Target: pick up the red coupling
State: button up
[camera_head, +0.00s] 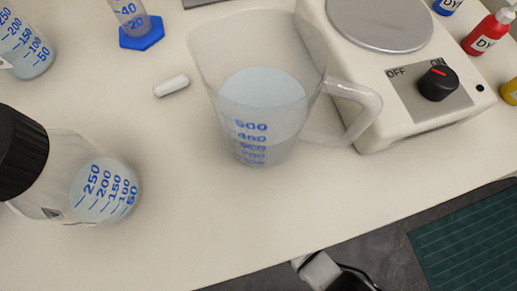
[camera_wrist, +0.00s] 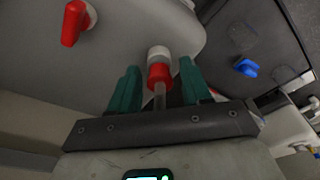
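A small red coupling (camera_wrist: 160,76) with a pale grey collar behind it shows in the middle of the wrist view. It sits on the pale grey body of a piece of equipment, and a thin clear stem extends from it toward my wrist. My gripper (camera_wrist: 160,66) has two green fingers, one on each side of the coupling. They are apart, with a narrow gap visible on both sides. I cannot tell how deep the coupling lies between them. In the head view neither the coupling nor the fingers can be made out.
In the wrist view a red handle (camera_wrist: 73,23) stands out at upper left, and a blue one (camera_wrist: 246,67) lies at right. In the head view the bench holds a large beaker (camera_head: 262,100), a black-capped bottle (camera_head: 80,178) and a stirrer (camera_head: 405,95). A green mat (camera_head: 470,245) lies below.

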grip_shut()
jog(key=shift+r, duration=0.1)
dwell(0.3)
